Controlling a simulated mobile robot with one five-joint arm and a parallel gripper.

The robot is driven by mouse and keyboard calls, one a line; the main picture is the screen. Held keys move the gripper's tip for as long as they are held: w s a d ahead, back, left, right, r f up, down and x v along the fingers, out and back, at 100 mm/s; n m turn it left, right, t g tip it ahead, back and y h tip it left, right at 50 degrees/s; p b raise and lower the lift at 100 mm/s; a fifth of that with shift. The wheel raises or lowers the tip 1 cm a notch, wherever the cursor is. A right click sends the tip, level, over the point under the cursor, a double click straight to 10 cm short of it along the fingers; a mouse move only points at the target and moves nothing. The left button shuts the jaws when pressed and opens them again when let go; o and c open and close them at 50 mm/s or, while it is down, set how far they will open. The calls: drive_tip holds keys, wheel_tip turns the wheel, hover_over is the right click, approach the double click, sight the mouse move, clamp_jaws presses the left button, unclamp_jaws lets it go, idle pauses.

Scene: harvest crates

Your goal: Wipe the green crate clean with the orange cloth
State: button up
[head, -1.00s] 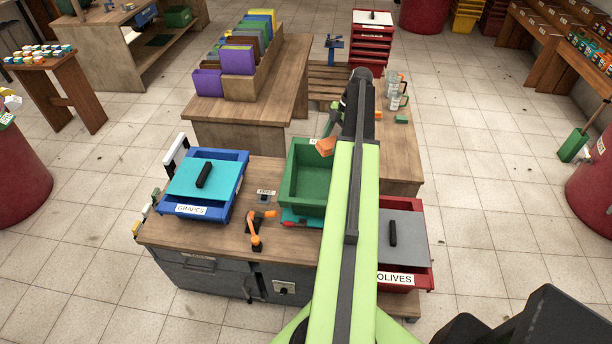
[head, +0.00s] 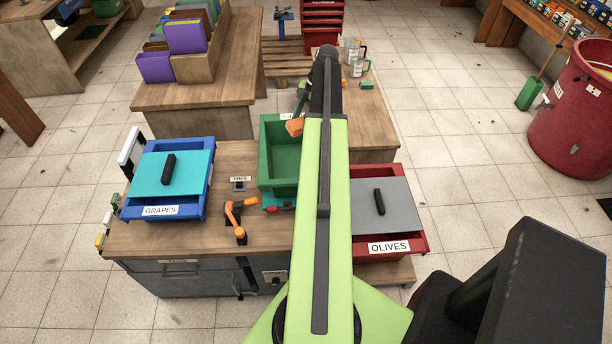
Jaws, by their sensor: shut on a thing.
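The green crate (head: 279,183) stands open on the wooden bench, between the blue crate and the red crate. Its right side is hidden behind my arm. The orange cloth (head: 294,127) shows as a small bunched piece over the crate's far right part, just left of my arm. My gripper (head: 300,108) is at the far end of the arm and is shut on the cloth. Its fingertips are small and partly hidden, and I cannot tell whether the cloth touches the crate.
A blue crate labelled GRAPES (head: 203,205) with a teal lid stands left. A red crate labelled OLIVES (head: 419,240) with a grey lid stands right. An orange-handled tool (head: 238,222) lies on the bench (head: 140,240). Glass jars (head: 354,58) stand on the wooden surface behind.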

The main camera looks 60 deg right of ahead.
drive_tip(key=s+f+m+t+b, duration=0.1)
drive_tip(key=s+f+m+b, duration=0.1)
drive_tip(key=f+b, duration=1.4)
wheel_tip(320, 180, down, 4)
drive_tip(key=shift+s+a+f+m+b, duration=0.1)
drive_tip(key=shift+s+a+m+b, duration=0.2)
drive_tip(key=shift+s+a+m, duration=0.15)
drive_tip(key=shift+s+h, duration=0.1)
drive_tip(key=shift+h, duration=0.2)
